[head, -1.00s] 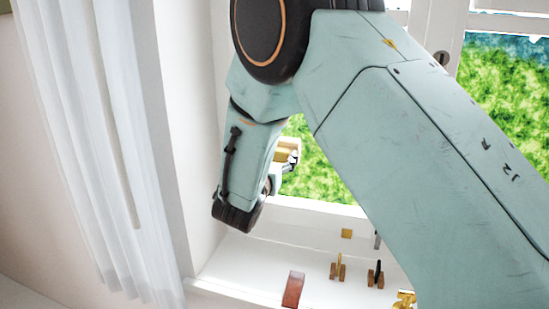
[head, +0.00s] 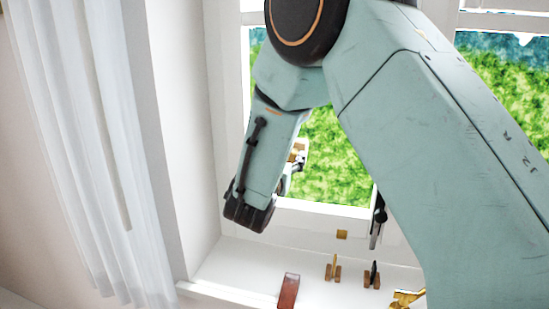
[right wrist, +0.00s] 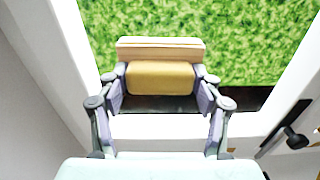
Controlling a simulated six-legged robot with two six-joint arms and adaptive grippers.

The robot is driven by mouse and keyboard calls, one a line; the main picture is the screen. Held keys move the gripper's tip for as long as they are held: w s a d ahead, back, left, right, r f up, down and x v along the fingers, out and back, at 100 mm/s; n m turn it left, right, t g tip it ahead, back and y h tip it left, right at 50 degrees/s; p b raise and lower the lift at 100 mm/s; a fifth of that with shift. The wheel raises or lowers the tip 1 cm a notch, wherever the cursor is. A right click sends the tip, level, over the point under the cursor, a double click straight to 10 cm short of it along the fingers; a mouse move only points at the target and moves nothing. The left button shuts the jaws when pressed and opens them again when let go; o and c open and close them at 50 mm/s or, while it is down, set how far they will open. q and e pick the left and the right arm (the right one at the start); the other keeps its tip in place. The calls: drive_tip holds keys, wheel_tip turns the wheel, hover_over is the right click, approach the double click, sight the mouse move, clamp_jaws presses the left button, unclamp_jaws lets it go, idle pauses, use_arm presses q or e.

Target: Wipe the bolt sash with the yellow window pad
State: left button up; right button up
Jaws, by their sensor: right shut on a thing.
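The yellow window pad (right wrist: 160,77) is between the fingers of my right gripper (right wrist: 160,98) in the right wrist view, with a pale wood-coloured layer on its far side. In the head view the right gripper (head: 290,172) and pad (head: 298,154) show small, partly behind my forearm, in front of the left window pane. The white window sash (head: 310,212) frames green foliage. A dark handle or bolt (head: 378,218) sits at its lower right, and also shows in the right wrist view (right wrist: 297,139). Pad contact with the sash or glass cannot be told. My left gripper is out of view.
On the white sill (head: 235,270) stand a red-brown block (head: 289,291), two small wooden stands (head: 333,270) (head: 372,275) and a golden piece (head: 407,298). A small yellow square (head: 342,234) is behind them. A white curtain (head: 90,150) hangs at left.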

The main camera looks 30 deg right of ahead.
drive_tip(key=shift+s+d+b, duration=0.3)
drive_tip(key=shift+s+d, duration=0.35)
drive_tip(key=shift+s, duration=0.1)
drive_tip(key=shift+s+d, duration=1.05)
drive_tip(key=shift+s, duration=0.1)
drive_tip(key=shift+s+d+b, duration=0.3)
drive_tip(key=shift+s+d, duration=0.55)
drive_tip(key=shift+s, duration=0.15)
drive_tip(key=shift+w+a, duration=0.15)
drive_tip(key=shift+w+a+b, duration=1.15)
drive_tip(key=shift+w+a, duration=0.45)
drive_tip(key=shift+w, duration=0.3)
drive_tip(key=shift+w+a, duration=0.7)
drive_tip(key=shift+w, duration=0.15)
drive_tip(key=shift+w+a+b, duration=0.4)
drive_tip(key=shift+w+a, duration=0.15)
drive_tip(key=shift+w, duration=0.05)
drive_tip(key=shift+w+a, duration=0.65)
drive_tip(key=shift+w, duration=0.1)
drive_tip(key=shift+s+d, duration=0.1)
drive_tip(key=shift+s, duration=0.15)
